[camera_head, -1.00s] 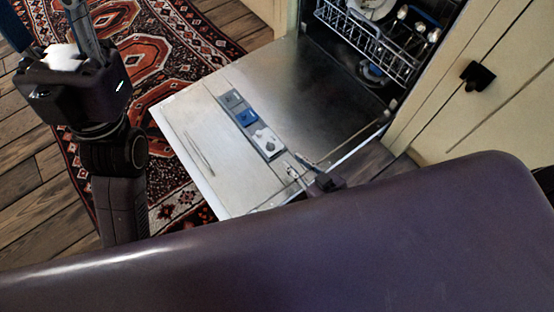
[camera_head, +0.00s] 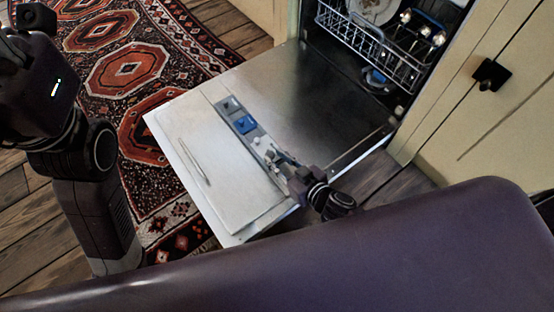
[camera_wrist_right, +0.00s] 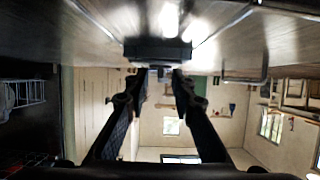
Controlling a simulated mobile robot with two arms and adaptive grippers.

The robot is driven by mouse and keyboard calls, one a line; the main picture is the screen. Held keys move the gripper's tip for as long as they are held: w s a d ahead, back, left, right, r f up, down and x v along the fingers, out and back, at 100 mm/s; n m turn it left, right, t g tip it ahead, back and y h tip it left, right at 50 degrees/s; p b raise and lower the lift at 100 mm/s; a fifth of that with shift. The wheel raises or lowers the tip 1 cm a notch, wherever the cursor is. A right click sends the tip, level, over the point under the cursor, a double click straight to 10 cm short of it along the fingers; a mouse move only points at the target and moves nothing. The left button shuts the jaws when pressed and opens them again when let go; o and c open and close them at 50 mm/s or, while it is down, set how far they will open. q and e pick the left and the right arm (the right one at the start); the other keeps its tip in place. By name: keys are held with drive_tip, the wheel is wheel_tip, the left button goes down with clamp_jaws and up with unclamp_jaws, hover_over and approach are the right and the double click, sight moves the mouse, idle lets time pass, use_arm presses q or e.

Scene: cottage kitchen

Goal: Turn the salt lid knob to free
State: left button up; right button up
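The dispenser strip (camera_head: 231,106) is set in the inner face of the lowered dishwasher door. It has a grey compartment at its far end and a blue one (camera_head: 243,125) beside it. The pale salt lid part (camera_head: 263,145) is nearest me and partly covered by my right gripper (camera_head: 277,158). In the right wrist view my right gripper (camera_wrist_right: 161,73) has its two fingers apart, with the tips at or just short of a dark block on the door (camera_wrist_right: 157,50). I cannot tell whether they touch the knob. My left gripper (camera_head: 36,17) is cut off at the upper left, away from the door.
The open dishwasher door (camera_head: 215,195) juts out over a patterned rug (camera_head: 130,70). A dish rack (camera_head: 375,45) with dishes stands inside the dishwasher. A cream cupboard with a black knob (camera_head: 491,74) is on the right.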

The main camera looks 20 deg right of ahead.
drive_tip(key=shift+c, duration=0.2)
clamp_jaws()
